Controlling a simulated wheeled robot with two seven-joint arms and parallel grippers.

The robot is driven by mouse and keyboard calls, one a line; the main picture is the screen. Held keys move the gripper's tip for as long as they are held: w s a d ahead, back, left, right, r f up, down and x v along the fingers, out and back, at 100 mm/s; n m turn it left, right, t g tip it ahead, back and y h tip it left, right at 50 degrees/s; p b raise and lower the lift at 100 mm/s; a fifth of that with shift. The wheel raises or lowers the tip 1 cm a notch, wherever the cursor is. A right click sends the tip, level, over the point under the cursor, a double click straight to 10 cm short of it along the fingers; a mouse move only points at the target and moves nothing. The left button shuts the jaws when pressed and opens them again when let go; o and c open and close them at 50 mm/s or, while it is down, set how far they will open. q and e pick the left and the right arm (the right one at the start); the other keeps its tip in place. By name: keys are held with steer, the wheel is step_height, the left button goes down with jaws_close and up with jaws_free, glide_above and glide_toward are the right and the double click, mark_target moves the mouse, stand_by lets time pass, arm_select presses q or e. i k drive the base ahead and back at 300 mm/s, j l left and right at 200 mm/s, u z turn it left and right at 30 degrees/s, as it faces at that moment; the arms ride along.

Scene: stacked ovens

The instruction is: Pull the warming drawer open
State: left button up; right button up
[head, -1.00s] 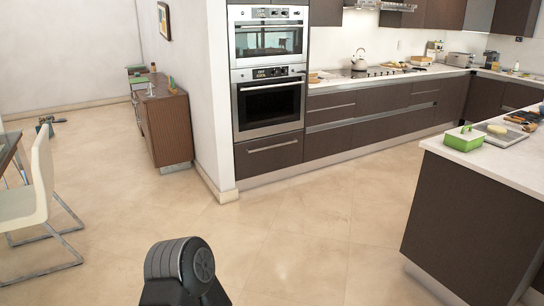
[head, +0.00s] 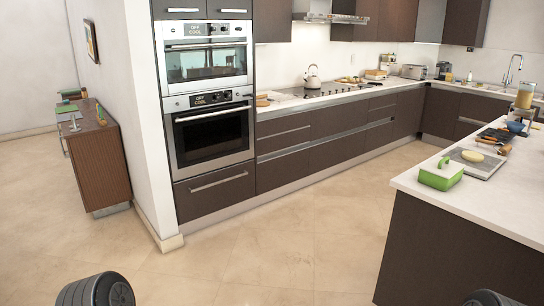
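The warming drawer (head: 215,194) is a dark brown front with a long horizontal metal handle (head: 218,181). It is at the bottom of the oven column, below the lower oven (head: 208,133), and looks closed, flush with the column. The upper oven (head: 206,64) sits above. Dark rounded parts of my arms show at the bottom edge, left and right, well short of the drawer. Neither gripper's fingers are in view.
Open tiled floor (head: 270,265) lies before the drawer. An island counter (head: 440,235) with a green box (head: 440,176) stands at right. A wall end (head: 150,130) borders the column at left, with a wooden sideboard (head: 95,160) beyond. Lower cabinets (head: 330,137) run right.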

mark_target(201, 196)
steer(key=i, duration=3.05)
steer(key=i+u, duration=0.25)
steer(key=i, duration=0.25)
steer(key=i+l+u, duration=0.2)
steer(key=i, duration=0.3)
steer(key=i+l+u, duration=0.25)
steer(key=i, duration=0.2)
steer(key=i+l+u, duration=0.85)
steer(key=i+l, duration=0.1)
steer(key=l, duration=0.05)
